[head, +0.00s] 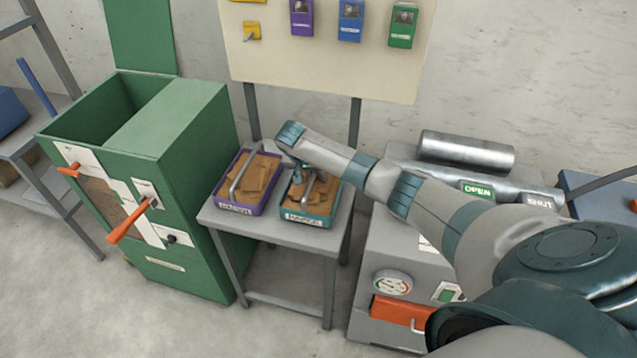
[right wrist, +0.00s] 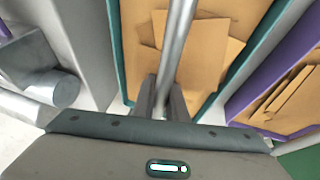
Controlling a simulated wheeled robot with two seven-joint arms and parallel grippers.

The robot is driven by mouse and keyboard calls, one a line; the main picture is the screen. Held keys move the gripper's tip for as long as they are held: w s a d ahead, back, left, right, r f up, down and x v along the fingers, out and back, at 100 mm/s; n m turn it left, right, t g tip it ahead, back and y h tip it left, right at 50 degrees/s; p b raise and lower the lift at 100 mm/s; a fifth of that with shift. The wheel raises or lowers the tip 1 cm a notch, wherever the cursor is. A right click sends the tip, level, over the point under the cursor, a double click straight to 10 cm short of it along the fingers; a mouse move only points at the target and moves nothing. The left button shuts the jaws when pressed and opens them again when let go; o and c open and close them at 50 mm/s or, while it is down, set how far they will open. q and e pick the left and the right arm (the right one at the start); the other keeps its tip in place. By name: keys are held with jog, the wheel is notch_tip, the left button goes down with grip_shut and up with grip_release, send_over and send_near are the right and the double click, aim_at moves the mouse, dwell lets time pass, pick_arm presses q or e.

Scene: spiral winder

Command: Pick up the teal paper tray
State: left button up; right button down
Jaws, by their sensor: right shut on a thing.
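The teal paper tray (head: 309,219) stands on a small grey table, with brown paper pieces in it and a metal bar handle over it. My right gripper (head: 299,174) reaches down to this handle from above. In the right wrist view the gripper (right wrist: 160,106) is shut on the handle bar (right wrist: 177,42), with the teal tray's wall (right wrist: 118,45) and papers beyond. The tray appears to rest on the table. My left gripper is not in view.
A purple tray (head: 235,207) with papers stands close left of the teal one on the grey table (head: 278,232). A green machine (head: 185,200) with orange levers is left. A grey machine (head: 385,255) with a metal roller (head: 465,150) is right. A board with coloured devices (head: 335,65) hangs behind.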

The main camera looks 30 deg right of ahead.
jog(key=shift+w+r, duration=0.15)
jog(key=shift+r, duration=0.65)
jog(key=s+r, duration=0.2)
jog(key=s, duration=0.1)
jog(key=s+r+b, duration=0.1)
jog(key=s+r, duration=0.1)
jog(key=s, duration=0.2)
jog(key=s+a+r, duration=0.1)
jog(key=s+r, duration=0.1)
jog(key=s, duration=0.1)
jog(key=shift+s+a+r+b, duration=0.1)
jog(key=shift+s+r+b, duration=0.2)
jog(key=shift+s+r, duration=0.1)
jog(key=shift+s+a+r, duration=0.1)
jog(key=shift+s+r, duration=0.15)
jog(key=shift+s, duration=0.25)
dwell(0.5)
jog(key=s+a+n+t+y+b, duration=0.1)
jog(key=s+a+n, duration=0.2)
jog(key=a, duration=0.8)
jog(key=s+a+n+t+y+b, duration=0.1)
jog(key=s+a+n+t, duration=0.1)
jog(key=a+n, duration=0.4)
jog(key=s+a, duration=0.1)
jog(key=a, duration=0.4)
jog(key=shift+s+f+b, duration=0.15)
jog(key=shift+f+b, duration=0.05)
jog(key=shift+b, duration=0.2)
